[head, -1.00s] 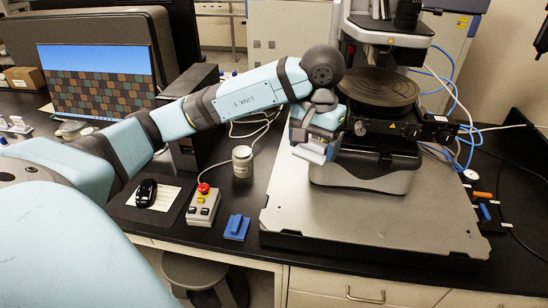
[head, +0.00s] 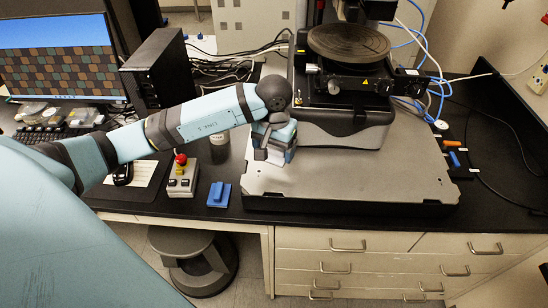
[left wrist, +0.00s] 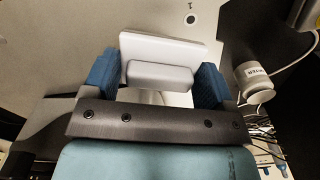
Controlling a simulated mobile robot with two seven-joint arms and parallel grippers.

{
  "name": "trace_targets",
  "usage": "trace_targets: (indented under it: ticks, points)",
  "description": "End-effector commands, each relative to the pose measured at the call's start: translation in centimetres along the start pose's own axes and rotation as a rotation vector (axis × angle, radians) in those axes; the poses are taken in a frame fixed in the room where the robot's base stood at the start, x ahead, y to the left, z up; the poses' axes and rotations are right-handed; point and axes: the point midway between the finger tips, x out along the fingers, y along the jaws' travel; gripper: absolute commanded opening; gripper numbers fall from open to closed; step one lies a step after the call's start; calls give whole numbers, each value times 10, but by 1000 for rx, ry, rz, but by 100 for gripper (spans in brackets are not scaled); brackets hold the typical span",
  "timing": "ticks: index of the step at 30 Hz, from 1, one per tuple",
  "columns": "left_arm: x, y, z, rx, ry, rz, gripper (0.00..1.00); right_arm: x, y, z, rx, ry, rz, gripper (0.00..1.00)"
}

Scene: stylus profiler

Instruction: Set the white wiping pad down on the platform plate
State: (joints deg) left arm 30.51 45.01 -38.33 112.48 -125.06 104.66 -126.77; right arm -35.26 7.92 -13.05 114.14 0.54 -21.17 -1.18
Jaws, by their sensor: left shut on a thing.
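The white wiping pad (left wrist: 160,47) is a flat white slab with a raised block on its back; it shows best in the left wrist view. My left gripper (left wrist: 157,76) is shut on this block, with a blue finger on each side. In the head view my left gripper (head: 273,155) is over the left front part of the grey platform plate (head: 360,175) and mostly hides the pad. I cannot tell whether the pad touches the plate. The plate's surface also fills the upper left of the left wrist view (left wrist: 55,40). My right gripper is not in view.
The profiler with its round dark stage (head: 348,42) stands at the back of the plate. A control box with a red button (head: 182,177), a blue block (head: 219,194) and a white jar (left wrist: 262,82) are left of the plate. The plate's front and right are clear.

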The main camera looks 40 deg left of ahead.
Motion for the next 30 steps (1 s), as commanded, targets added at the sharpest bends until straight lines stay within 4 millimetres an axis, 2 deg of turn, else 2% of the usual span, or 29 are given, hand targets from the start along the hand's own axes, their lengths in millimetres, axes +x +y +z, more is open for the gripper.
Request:
trace_targets:
  ticks: [7,14,26,27,29,30]
  points:
    - [19,0,0,0,-2,0,57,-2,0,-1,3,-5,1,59]
    - [48,0,0,-1,-1,1,57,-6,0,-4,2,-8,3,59]
    - [54,0,-1,0,2,0,57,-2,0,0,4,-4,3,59]
    - [52,0,0,0,2,0,88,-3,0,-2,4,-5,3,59]
    - [52,0,0,0,1,0,100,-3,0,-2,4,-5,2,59]
    - [52,0,0,0,1,0,100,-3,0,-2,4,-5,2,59]
